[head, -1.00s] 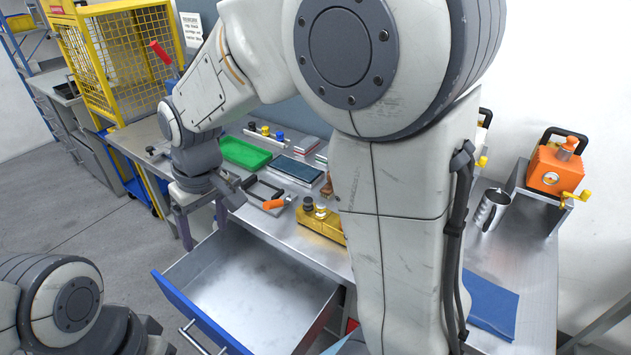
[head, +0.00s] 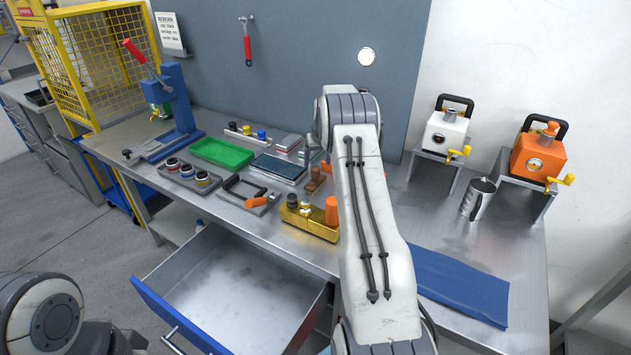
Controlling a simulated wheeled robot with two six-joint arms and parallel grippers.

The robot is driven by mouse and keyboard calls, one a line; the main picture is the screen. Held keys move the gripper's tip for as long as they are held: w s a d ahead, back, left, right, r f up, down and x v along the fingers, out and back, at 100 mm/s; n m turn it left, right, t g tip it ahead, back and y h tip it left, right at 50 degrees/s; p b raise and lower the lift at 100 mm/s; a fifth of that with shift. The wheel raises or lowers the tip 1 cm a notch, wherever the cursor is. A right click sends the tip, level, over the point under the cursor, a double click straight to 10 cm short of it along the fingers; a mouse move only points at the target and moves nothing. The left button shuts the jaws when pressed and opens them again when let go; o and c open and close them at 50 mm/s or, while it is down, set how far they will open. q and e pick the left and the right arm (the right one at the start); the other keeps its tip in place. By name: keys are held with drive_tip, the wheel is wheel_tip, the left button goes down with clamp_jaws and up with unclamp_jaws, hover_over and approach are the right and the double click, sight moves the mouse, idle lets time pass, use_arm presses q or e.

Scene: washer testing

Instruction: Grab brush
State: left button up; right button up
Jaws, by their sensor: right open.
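A small brown upright item (head: 316,178), which looks like the brush, stands on the metal bench behind the yellow block; its bristles are too small to make out. My right arm reaches over the bench from the bottom. Its open gripper (head: 308,156) is partly hidden behind my own wrist, just above and behind the brown item. I cannot see any contact between them. Only a part of my left arm shows at the bottom left, and its gripper is out of view.
A yellow block (head: 296,222), a green tray (head: 222,153), a dark flat box (head: 279,167) and a tray of round parts (head: 172,174) crowd the bench. An open drawer (head: 170,308) juts out in front. A blue cloth (head: 462,287) and a metal mug (head: 479,197) are right.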

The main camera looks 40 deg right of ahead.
sight(315, 168)
drive_tip(key=shift+w+f+p, duration=0.25)
drive_tip(key=shift+f+p, duration=0.1)
drive_tip(key=shift+f, duration=0.2)
drive_tip(key=p+x, duration=0.1)
drive_tip(key=x, duration=0.2)
drive_tip(key=shift+w+f, duration=0.1)
drive_tip(key=shift+f, duration=0.05)
drive_tip(key=shift+w+f, duration=0.2)
drive_tip(key=shift+f, duration=0.2)
clamp_jaws()
